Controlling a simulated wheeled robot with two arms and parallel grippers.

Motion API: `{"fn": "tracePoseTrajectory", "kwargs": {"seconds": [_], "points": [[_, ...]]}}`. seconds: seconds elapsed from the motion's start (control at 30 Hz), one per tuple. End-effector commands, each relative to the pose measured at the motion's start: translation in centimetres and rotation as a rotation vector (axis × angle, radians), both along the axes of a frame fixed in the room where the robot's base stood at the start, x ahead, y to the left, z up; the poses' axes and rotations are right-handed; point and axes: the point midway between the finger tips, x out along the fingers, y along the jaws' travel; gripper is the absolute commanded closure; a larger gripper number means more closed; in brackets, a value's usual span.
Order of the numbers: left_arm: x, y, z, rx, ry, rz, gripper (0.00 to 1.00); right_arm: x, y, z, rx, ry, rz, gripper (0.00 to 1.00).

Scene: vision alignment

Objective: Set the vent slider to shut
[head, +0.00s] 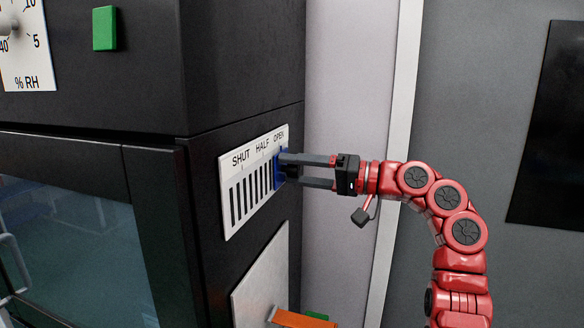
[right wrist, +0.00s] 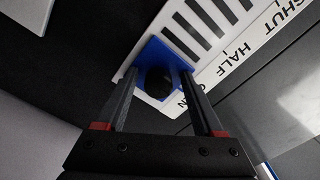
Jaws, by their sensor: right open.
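The white vent plate (head: 229,203) is on the side of a black cabinet. It has a row of dark slots and the labels SHUT, HALF and OPEN from left to right. The blue vent slider (head: 277,171) is at the right end, under OPEN. Its dark knob (head: 292,172) sticks out toward my right gripper (head: 296,170). In the right wrist view, the blue slider (right wrist: 178,52) and its knob (right wrist: 158,83) show between the two fingers of the gripper (right wrist: 159,76). The jaws are open, with a finger on either side of the knob; contact cannot be told. My left gripper is out of view.
Below the vent is a grey panel (head: 258,275) with an orange handle (head: 303,320). At left are a glass door (head: 70,250), a green block (head: 104,28) and a % RH dial (head: 27,60). Free room lies right of the cabinet, before the pale wall.

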Motion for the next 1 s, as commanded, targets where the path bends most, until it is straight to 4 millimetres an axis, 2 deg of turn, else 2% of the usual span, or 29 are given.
{"fn": "tracePoseTrajectory", "kwargs": {"seconds": [0.1,0.4,0.5,1.0], "points": [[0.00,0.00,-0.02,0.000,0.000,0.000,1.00,0.00,-0.01,-0.01,0.000,0.000,0.000,0.33],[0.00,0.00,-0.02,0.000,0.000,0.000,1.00,-0.01,-0.02,0.03,0.001,0.000,0.000,0.87],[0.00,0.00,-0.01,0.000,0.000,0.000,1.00,-0.02,-0.03,0.07,0.001,0.000,0.000,1.00],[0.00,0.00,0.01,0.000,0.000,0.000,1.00,-0.06,-0.01,0.22,0.003,-0.003,0.000,1.00]]}}
